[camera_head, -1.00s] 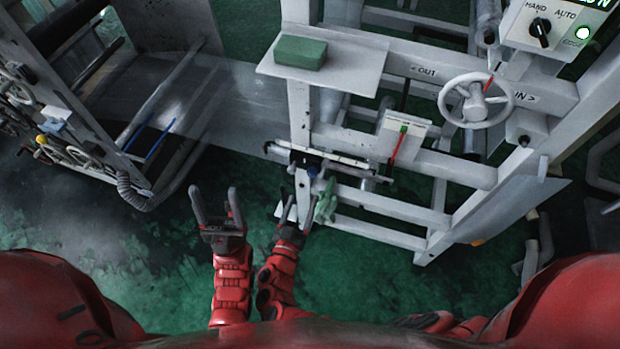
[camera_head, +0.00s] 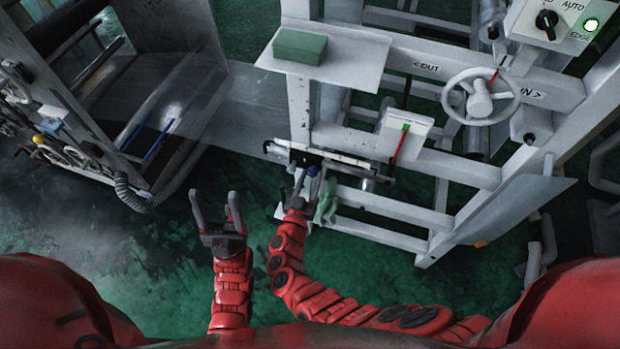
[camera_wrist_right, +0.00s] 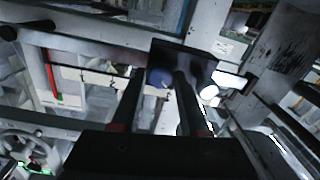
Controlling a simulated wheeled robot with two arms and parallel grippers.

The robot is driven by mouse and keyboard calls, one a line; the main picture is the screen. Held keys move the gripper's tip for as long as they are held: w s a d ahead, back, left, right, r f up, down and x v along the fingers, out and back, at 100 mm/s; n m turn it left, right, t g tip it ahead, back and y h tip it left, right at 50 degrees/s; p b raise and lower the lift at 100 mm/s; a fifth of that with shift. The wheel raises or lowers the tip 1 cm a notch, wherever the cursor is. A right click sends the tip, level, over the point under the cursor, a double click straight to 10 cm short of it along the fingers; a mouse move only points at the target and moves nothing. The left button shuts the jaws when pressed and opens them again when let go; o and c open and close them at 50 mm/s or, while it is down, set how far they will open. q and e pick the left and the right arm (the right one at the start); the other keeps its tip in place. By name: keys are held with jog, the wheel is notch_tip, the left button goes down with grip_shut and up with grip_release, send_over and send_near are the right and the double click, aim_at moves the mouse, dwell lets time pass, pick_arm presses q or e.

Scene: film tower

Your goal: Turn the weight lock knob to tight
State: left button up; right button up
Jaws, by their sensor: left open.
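A small round blue knob (camera_head: 312,171), which looks like the weight lock knob, sits at the end of a horizontal bar assembly on the frame. My right gripper (camera_head: 303,186) is right at it, with its fingers pointing up toward the bar. In the right wrist view the blue knob (camera_wrist_right: 158,77) shows between the two fingertips of my right gripper (camera_wrist_right: 160,74), in front of a dark plate. I cannot tell whether the fingers touch it. My left gripper (camera_head: 217,208) is open and empty over the floor to the left.
A green fixture (camera_head: 327,200) hangs just right of my right gripper. A grey shelf with a green block (camera_head: 300,47) stands above. A handwheel (camera_head: 480,98) and a red pointer on a white plate (camera_head: 408,125) are to the right. Open green floor lies left.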

grip_shut()
jog(key=shift+f+m+b, duration=0.25)
jog(key=shift+m+b, duration=0.65)
jog(key=shift+b, duration=0.15)
jog(key=m+b, duration=1.3)
jog(key=b, duration=0.3)
jog(key=shift+f+h, duration=0.15)
jog(key=shift+h, duration=0.15)
jog(key=shift+r+m+b, duration=0.25)
jog(key=shift+m+b, duration=1.4)
jog(key=shift+m, duration=0.15)
jog(key=shift+o, duration=2.4)
grip_release()
